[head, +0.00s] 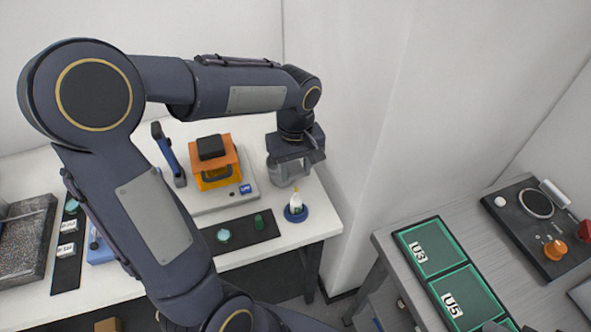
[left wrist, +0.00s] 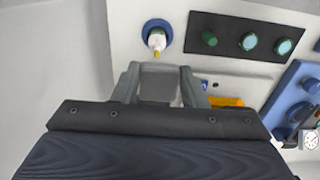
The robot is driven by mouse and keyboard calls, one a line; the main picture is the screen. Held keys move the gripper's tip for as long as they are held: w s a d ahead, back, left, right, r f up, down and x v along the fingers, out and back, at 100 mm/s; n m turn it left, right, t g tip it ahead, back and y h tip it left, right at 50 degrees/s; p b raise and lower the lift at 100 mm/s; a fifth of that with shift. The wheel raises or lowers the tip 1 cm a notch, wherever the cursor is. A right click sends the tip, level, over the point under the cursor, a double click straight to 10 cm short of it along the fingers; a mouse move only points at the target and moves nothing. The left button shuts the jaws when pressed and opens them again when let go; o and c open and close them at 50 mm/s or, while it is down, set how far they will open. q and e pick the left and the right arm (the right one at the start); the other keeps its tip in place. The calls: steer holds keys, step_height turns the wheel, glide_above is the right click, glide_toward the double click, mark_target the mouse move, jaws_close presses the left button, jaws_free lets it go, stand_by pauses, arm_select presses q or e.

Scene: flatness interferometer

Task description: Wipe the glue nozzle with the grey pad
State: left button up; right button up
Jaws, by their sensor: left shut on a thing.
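The glue bottle (head: 295,203) is white and stands upright in a round blue holder (head: 303,215) near the right end of the white table. In the left wrist view, its yellow nozzle (left wrist: 157,55) points toward my gripper. My left gripper (head: 289,176) is above the table, behind the bottle in the head view. In the left wrist view it is shut on the grey pad (left wrist: 158,86), which sits between the two fingers. The pad's edge appears close to the nozzle, but I cannot tell whether they touch. My right gripper is not in view.
An orange-and-black instrument (head: 216,165) stands left of my gripper. A black strip (head: 240,232) with green-topped pieces lies left of the bottle. A grey table (head: 385,245) with green trays is at right, across a gap. A wall rises close behind my gripper.

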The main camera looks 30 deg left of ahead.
mark_target(298, 179)
arm_select(q)
steer(key=shift+d+f+b, duration=0.2)
steer(key=shift+f+b, duration=0.7)
steer(key=shift+f, duration=0.15)
steer(key=shift+d+f+b, duration=0.15)
steer(key=shift+f+b, duration=0.7)
steer(key=shift+f, duration=0.2)
steer(key=shift+f+b, duration=0.35)
steer(key=shift+f, duration=0.05)
steer(key=shift+a, duration=0.2)
steer(key=shift+a, duration=0.15)
steer(key=shift+d, duration=0.7)
steer(key=shift+a, duration=0.15)
steer(key=shift+a, duration=0.55)
